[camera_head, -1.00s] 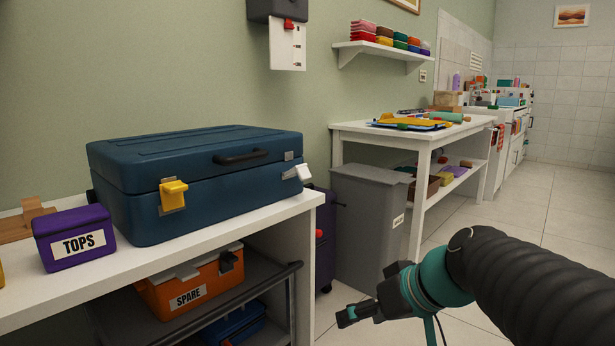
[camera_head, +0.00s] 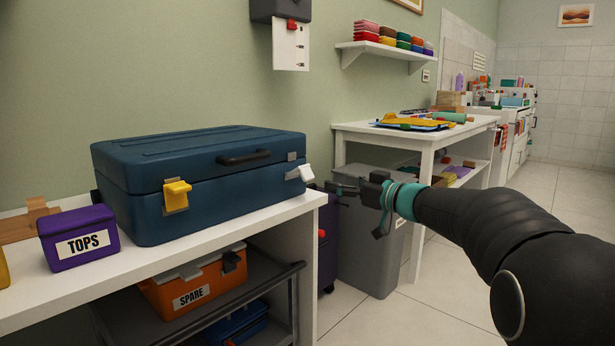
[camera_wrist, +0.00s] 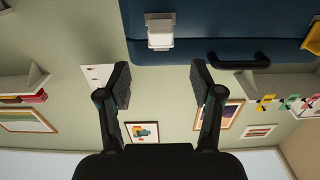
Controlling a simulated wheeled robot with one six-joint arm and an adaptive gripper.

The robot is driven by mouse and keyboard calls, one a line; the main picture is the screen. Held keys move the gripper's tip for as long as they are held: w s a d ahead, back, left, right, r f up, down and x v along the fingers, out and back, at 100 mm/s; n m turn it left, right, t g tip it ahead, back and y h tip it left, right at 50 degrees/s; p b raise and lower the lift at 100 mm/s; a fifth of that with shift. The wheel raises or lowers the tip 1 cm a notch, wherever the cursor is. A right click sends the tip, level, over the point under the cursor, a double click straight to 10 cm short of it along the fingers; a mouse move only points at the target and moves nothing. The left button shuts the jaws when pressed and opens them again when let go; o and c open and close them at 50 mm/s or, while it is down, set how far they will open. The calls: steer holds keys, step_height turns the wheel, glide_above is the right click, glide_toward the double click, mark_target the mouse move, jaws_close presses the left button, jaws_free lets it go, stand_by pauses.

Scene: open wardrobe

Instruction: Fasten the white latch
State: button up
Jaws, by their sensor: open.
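The white latch (camera_head: 304,172) is on the right end of the front of a blue case (camera_head: 236,189) that lies on a white bench. The latch flap sticks outward from the case. My gripper (camera_head: 338,187) is to the right of the latch, apart from it, in front of the grey bin. In the wrist view my gripper (camera_wrist: 157,86) is open and empty, with the white latch (camera_wrist: 160,36) ahead between its fingers' directions. A yellow latch (camera_head: 175,195) is on the left of the case front, and a black handle (camera_head: 243,158) is between the two.
A purple TOPS box (camera_head: 79,237) stands on the bench (camera_head: 225,237), left of the case. An orange SPARE box (camera_head: 195,282) is on the shelf below. A grey bin (camera_head: 366,255) stands right of the bench. Open floor lies at the front right.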

mark_target(305, 167)
steer(key=p+x, duration=0.1)
steer(key=x, duration=1)
steer(key=shift+w+a, duration=0.15)
steer(key=c, duration=1)
step_height(305, 167, up, 2)
steer(key=g+h+p, duration=0.1)
steer(key=h+p, duration=0.1)
steer(key=p, duration=0.4)
steer(key=shift+a, duration=0.1)
steer(key=g+h+p, duration=0.1)
steer(key=p, duration=0.1)
steer(key=r+p, duration=0.1)
steer(key=p, duration=0.2)
steer(key=shift+w+a+g+h, duration=0.15)
steer(key=shift+w+g+h, duration=0.05)
steer(key=shift+g+h, duration=0.2)
steer(key=g+h+p, duration=0.1)
steer(key=h+p, duration=0.1)
steer(key=shift+w+a+r+g+p, duration=0.1)
steer(key=shift+w+a+g+p, duration=0.2)
steer(key=shift+a+g, duration=0.1)
steer(key=shift+w+a+r+g+h, duration=0.1)
steer(key=shift+a+r+g+h, duration=0.05)
steer(key=shift+g+h, duration=0.3)
steer(key=shift+w+a+r+g+h, duration=0.1)
steer(key=shift+g+h, duration=0.15)
steer(key=shift+h, duration=0.3)
steer(key=shift+w+a+r+g+h, duration=0.15)
steer(key=shift+g+h, duration=0.15)
steer(key=shift+h, duration=0.1)
